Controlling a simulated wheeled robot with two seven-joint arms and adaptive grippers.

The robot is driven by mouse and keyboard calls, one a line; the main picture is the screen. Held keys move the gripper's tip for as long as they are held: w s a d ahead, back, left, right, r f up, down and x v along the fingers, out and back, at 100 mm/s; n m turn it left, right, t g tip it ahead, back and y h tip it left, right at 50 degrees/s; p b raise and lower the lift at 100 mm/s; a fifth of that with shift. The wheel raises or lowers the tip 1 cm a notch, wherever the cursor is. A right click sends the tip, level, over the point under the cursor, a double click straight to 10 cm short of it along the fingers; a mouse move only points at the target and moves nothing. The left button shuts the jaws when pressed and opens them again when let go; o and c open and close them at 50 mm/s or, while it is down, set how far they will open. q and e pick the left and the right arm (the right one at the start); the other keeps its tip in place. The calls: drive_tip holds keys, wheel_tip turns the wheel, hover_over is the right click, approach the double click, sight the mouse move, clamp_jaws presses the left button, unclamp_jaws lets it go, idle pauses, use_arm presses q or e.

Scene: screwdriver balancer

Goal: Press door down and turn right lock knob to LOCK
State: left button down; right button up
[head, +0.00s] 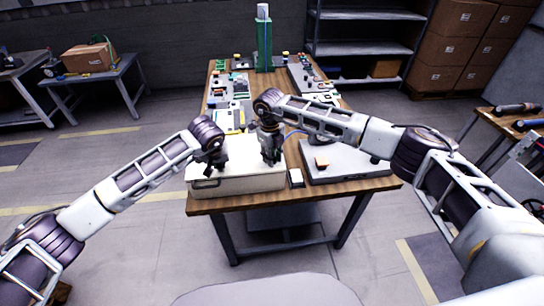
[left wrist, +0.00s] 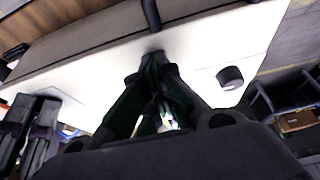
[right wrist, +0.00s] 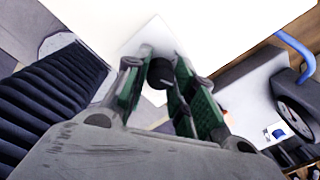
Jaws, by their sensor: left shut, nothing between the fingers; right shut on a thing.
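The white door (head: 245,155) is the flat top of a low cream box on the wooden table. My left gripper (head: 213,170) is shut and empty, with its fingertips at the door surface; it also shows in the left wrist view (left wrist: 155,62). A black left lock knob (left wrist: 231,77) stands on the door beside it. My right gripper (head: 271,158) is over the door's right part. In the right wrist view its fingers (right wrist: 158,75) are shut around the black right lock knob (right wrist: 160,72). The knob's marking cannot be read.
A black handle (head: 206,183) is on the box's front. A grey panel (head: 345,162) lies to the right, with a small white block (head: 296,177) between. Green boards and a green tower (head: 264,45) stand further back.

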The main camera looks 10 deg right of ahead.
use_arm(q)
drive_tip(key=shift+a+f, duration=0.15)
drive_tip(key=shift+f, duration=0.15)
use_arm(e)
drive_tip(key=shift+m, duration=2.3)
use_arm(q)
drive_tip(key=shift+s, duration=0.1)
use_arm(e)
drive_tip(key=o, duration=1.1)
drive_tip(key=shift+c, duration=0.2)
drive_tip(key=shift+r, duration=0.15)
wheel_tip(320, 180, up, 12)
drive_tip(key=shift+a, duration=0.25)
drive_tip(key=shift+s, duration=0.1)
use_arm(q)
drive_tip(key=shift+r, duration=0.15)
